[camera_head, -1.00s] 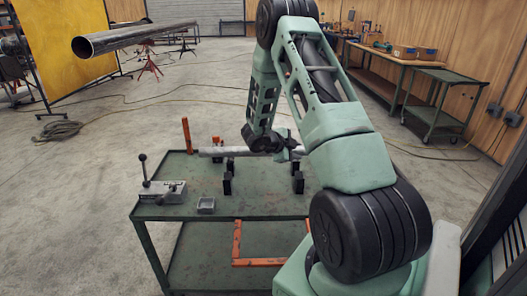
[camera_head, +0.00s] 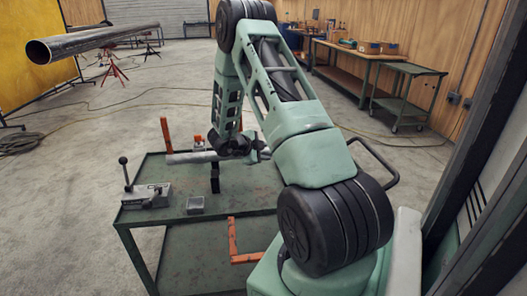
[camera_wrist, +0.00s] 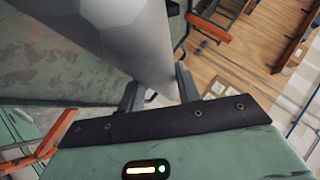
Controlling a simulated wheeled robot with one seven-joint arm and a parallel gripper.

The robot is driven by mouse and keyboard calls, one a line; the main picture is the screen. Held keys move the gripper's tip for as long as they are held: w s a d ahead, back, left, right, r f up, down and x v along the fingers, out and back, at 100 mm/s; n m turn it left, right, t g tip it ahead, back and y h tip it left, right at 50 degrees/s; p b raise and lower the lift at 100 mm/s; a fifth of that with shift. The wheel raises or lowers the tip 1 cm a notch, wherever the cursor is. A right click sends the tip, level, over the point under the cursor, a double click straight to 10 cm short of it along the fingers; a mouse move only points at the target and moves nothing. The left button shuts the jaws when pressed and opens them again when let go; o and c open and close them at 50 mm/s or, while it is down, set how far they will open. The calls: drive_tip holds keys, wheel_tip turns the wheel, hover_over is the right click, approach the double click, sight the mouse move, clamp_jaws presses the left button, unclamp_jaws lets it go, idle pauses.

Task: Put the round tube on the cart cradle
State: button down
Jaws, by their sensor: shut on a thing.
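The round tube (camera_head: 188,158) is a plain grey cylinder lying about level across the cart in the head view. It fills the upper middle of the wrist view (camera_wrist: 112,32). My gripper (camera_head: 250,150) is shut on it near its right part; in the wrist view the fingers (camera_wrist: 160,88) sit on both sides of it. The cart (camera_head: 150,170) is a worn green metal table. A black cradle block (camera_head: 214,180) stands on its top under the tube. I cannot tell whether tube and block touch. My arm hides the cart's right part and any other block there.
A dark handle (camera_head: 385,162) shows right of my arm. A large pipe (camera_head: 90,43) is at upper left; benches (camera_head: 345,52) stand behind right.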

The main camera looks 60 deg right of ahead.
drive_tip(key=shift+d+f+b, duration=0.1)
drive_tip(key=shift+f+b, duration=2.1)
drive_tip(key=shift+f, duration=1.1)
drive_tip(key=shift+w, duration=0.1)
drive_tip(key=shift+f, duration=0.45)
drive_tip(key=c, duration=0.9)
unclamp_jaws()
drive_tip(key=shift+a+f, duration=0.1)
drive_tip(key=shift+a, duration=0.1)
drive_tip(key=v, duration=1.7)
drive_tip(key=shift+a, duration=0.15)
